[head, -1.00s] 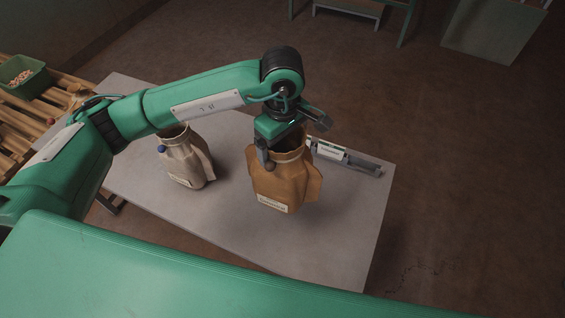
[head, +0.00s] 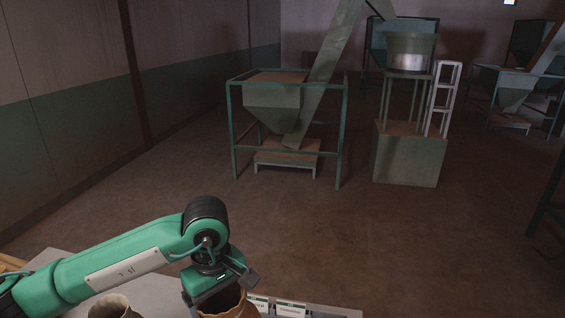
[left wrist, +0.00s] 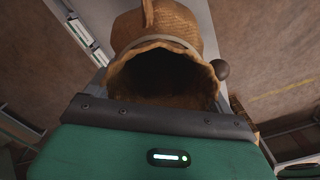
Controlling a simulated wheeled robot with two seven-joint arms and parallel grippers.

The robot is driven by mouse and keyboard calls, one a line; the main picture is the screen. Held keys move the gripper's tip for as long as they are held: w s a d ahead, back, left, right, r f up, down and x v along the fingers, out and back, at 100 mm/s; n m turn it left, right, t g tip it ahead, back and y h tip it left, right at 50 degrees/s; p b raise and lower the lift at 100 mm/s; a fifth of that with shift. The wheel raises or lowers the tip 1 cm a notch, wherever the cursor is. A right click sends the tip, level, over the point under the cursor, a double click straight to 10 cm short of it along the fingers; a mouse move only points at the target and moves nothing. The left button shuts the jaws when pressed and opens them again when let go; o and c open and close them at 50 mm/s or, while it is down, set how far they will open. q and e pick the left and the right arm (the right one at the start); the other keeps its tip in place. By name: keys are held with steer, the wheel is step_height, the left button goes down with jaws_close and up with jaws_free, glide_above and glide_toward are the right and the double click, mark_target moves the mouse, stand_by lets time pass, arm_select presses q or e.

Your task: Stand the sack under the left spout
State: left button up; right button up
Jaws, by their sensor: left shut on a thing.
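My left gripper (head: 224,288) is at the bottom of the head view, shut on the brown sack (head: 230,304). Only the top of this sack shows there; its base is below the picture edge. In the left wrist view the brown sack (left wrist: 180,24) has its wide mouth open towards the camera, and its inside is dark. A hopper (head: 272,104) with a tapering underside stands in a green frame across the floor. I cannot tell whether it has the left spout. My right gripper is out of view.
A labelled rail (head: 291,309) runs along the table's far edge. A block with a drum on a stand (head: 408,155) and more hoppers (head: 515,88) stand farther off. The floor between is clear.

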arm_select(q)
steer(key=a+f+m, duration=0.1)
steer(key=a+m, duration=0.3)
steer(key=w+a+f+m, duration=0.1)
steer(key=a+m, duration=0.1)
steer(key=shift+a+f, duration=0.3)
steer(key=shift+f, duration=0.05)
steer(key=shift+a+f+m, duration=0.2)
steer(key=shift+a+m, duration=0.35)
steer(key=shift+m, duration=0.1)
steer(key=shift+a+f+m, duration=0.15)
steer(key=shift+a+m, duration=0.35)
steer(key=shift+m, duration=0.15)
